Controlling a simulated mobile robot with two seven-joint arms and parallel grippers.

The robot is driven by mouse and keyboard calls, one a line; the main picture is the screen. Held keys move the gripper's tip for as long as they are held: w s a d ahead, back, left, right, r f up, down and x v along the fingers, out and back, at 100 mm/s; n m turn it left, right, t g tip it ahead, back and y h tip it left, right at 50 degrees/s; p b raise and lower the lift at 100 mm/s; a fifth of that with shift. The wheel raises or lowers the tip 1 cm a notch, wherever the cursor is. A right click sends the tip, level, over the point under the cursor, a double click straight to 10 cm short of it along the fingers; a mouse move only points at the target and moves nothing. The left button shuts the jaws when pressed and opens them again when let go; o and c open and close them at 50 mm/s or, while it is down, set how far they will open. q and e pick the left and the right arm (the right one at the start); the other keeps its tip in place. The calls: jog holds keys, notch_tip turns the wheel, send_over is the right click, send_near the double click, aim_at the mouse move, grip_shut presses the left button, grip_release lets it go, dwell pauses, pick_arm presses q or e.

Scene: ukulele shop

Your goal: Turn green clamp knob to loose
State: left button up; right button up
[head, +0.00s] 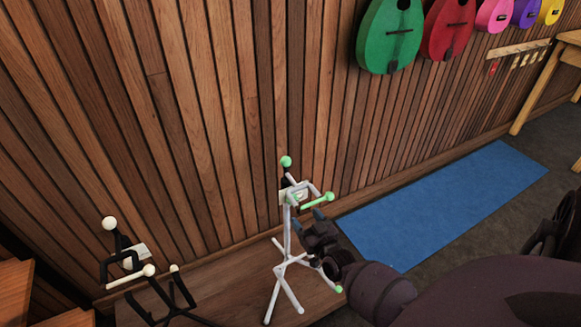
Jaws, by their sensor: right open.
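A white tripod stand (287,225) with green parts stands upright on the low wooden platform in the middle of the head view. It has a green ball (286,161) at its top and a pale green bar ending in a green knob (330,197) at its right side. I cannot tell which green part is the clamp knob. My right gripper (308,221) comes in from the lower right. It is open, with its bluish fingertips just below the green bar, close to the stand's post. I cannot tell if it touches. My left gripper is out of view.
A black stand (170,293) with white balls is at the lower left. The wooden platform (225,285) runs along the slatted wall. A blue mat (445,205) lies on the floor to the right. Colored ukuleles, including a green one (390,35), hang on the wall.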

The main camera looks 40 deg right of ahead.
jog(key=b+x, duration=0.2)
jog(key=x, duration=0.6)
jog(key=shift+w+f, duration=0.15)
jog(key=shift+w, duration=0.15)
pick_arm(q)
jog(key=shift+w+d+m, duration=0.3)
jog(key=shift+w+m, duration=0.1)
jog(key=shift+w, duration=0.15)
pick_arm(e)
jog(key=shift+w, duration=0.1)
jog(key=shift+c, duration=0.2)
jog(key=c, duration=0.9)
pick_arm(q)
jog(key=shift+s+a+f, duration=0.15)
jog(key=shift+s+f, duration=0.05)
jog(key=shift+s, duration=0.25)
